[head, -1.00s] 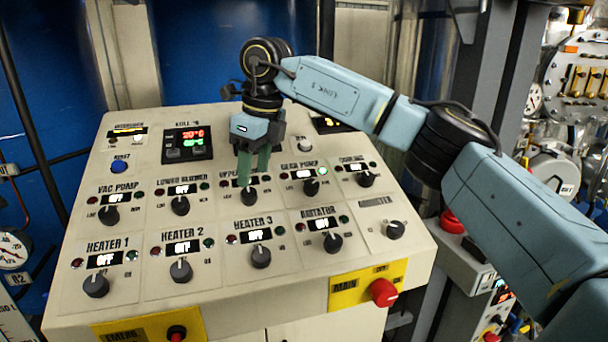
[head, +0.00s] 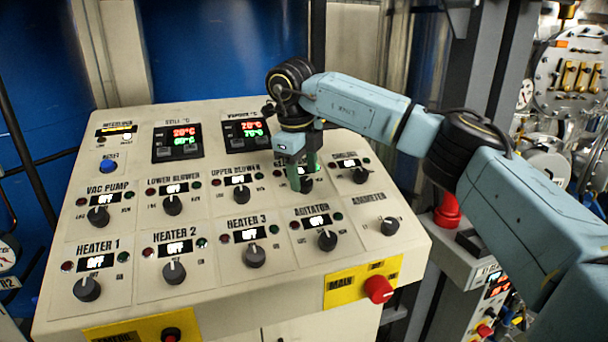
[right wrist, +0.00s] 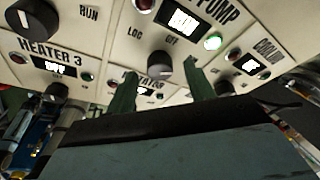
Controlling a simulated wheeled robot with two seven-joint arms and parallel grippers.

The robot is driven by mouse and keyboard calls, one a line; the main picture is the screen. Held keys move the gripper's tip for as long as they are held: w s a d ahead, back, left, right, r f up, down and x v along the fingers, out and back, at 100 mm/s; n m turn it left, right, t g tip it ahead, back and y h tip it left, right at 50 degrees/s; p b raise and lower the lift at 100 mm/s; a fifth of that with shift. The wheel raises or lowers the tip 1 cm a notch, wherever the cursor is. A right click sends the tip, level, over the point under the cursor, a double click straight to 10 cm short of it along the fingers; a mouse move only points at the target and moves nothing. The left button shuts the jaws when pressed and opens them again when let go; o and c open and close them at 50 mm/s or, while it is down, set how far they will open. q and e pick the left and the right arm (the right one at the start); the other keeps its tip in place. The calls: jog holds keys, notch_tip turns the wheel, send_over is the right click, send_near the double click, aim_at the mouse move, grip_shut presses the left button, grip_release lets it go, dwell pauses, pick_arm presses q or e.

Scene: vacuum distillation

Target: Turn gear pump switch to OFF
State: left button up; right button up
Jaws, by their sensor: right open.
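The gear pump switch is a dark round knob (head: 306,186) on the sloped control panel (head: 140,285), in the upper row between the upper blower and cooling switches. In the head view my right gripper (head: 302,175) hangs over it and hides its label and display. In the right wrist view the knob (right wrist: 159,67) shows between the two green fingers (right wrist: 161,82) of the open gripper. I cannot tell whether either finger touches it. A lit display (right wrist: 184,22) and a bright green lamp (right wrist: 213,42) sit above the knob. My left gripper is out of view.
Close neighbours are the upper blower knob (head: 242,194), the cooling knob (head: 360,175) and the agitator knob (head: 327,240). A red button (head: 378,289) on a yellow plate is at the panel's lower right. Temperature displays (head: 245,131) stand behind the gripper.

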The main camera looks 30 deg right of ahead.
jog(key=shift+x, duration=0.8)
jog(key=shift+c, duration=0.4)
jog(key=c, duration=0.9)
